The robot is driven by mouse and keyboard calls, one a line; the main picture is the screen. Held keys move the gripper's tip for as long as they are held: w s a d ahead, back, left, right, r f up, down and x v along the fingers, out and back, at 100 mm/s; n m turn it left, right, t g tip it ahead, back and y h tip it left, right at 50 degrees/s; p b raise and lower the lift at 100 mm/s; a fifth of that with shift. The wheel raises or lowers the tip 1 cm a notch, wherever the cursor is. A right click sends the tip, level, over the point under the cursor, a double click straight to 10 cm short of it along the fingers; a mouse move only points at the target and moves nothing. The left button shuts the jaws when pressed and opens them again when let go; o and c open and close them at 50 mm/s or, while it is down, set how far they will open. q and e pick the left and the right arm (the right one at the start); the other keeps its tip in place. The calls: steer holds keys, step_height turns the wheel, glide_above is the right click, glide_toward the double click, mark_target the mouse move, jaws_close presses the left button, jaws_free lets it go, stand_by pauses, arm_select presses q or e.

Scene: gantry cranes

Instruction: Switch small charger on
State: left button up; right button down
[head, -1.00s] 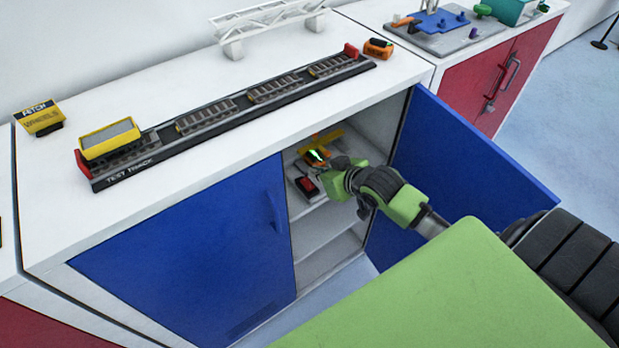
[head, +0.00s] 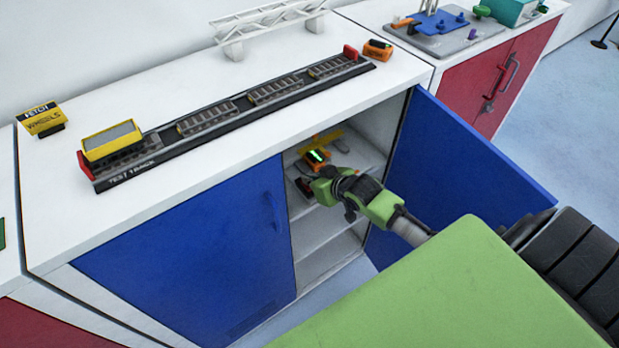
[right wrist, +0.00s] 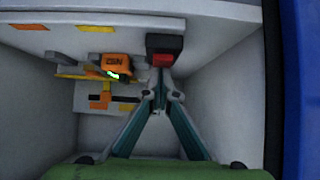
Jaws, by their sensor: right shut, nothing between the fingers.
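Inside the open cabinet, a small orange device with a lit green display (head: 317,156) sits on the upper shelf. It also shows in the right wrist view (right wrist: 115,63). Beside it is a dark box with a red switch-like top (right wrist: 165,56), mostly hidden behind my gripper in the head view. I cannot tell the switch's position. My right gripper (head: 320,190) is shut and empty. In the right wrist view its fingertips (right wrist: 160,96) point at the red-topped box, and I cannot tell whether they touch it. My left gripper is not in view.
The blue door (head: 465,165) stands open to the right of my arm; the other blue door (head: 190,255) is shut. A yellow crossed part (head: 330,138) lies behind the orange device. The test track (head: 240,115) with a yellow wagon (head: 112,140) stands on the worktop.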

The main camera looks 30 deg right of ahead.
steer(key=shift+w, duration=0.15)
steer(key=shift+f, duration=0.1)
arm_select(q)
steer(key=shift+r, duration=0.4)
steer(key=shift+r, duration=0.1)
arm_select(e)
steer(key=shift+w+r, duration=0.2)
steer(key=shift+w, duration=0.55)
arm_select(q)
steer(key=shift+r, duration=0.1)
arm_select(e)
steer(key=shift+r, duration=0.15)
steer(key=shift+r+p, duration=0.25)
steer(key=shift+p, duration=0.25)
steer(key=r+p, duration=0.3)
steer(key=shift+w+a+r+p, duration=0.1)
steer(key=shift+w+r+p, duration=0.2)
steer(key=shift+p, duration=0.05)
arm_select(q)
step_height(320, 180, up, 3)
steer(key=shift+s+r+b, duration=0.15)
steer(key=shift+b, duration=0.3)
arm_select(e)
steer(key=s+r, duration=0.6)
steer(key=r, duration=0.1)
steer(key=shift+d+r, duration=0.25)
steer(key=shift+r, duration=0.1)
